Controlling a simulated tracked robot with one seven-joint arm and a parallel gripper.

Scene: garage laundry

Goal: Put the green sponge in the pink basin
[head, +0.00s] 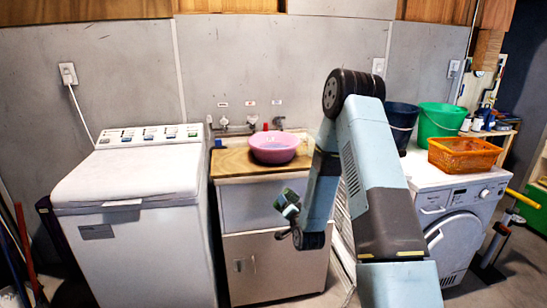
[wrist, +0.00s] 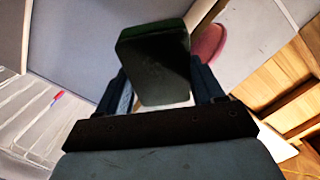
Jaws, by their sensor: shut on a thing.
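My gripper (head: 287,205) is in front of the cabinet, lower than the basin and nearer to me. It is shut on the green sponge, a dark block (wrist: 155,62) between the two fingers in the wrist view. The sponge looks very dark there and hides what is behind it. Part of the basin (wrist: 209,45) shows just right of the sponge, apart from it.
Taps (head: 251,121) stand behind the basin. A white washer (head: 140,180) is left of the cabinet. At right, a front-loading machine (head: 440,200) carries an orange basket (head: 465,156), a green bucket (head: 440,122) and a dark bucket (head: 401,122). My arm hides the gap between cabinet and machine.

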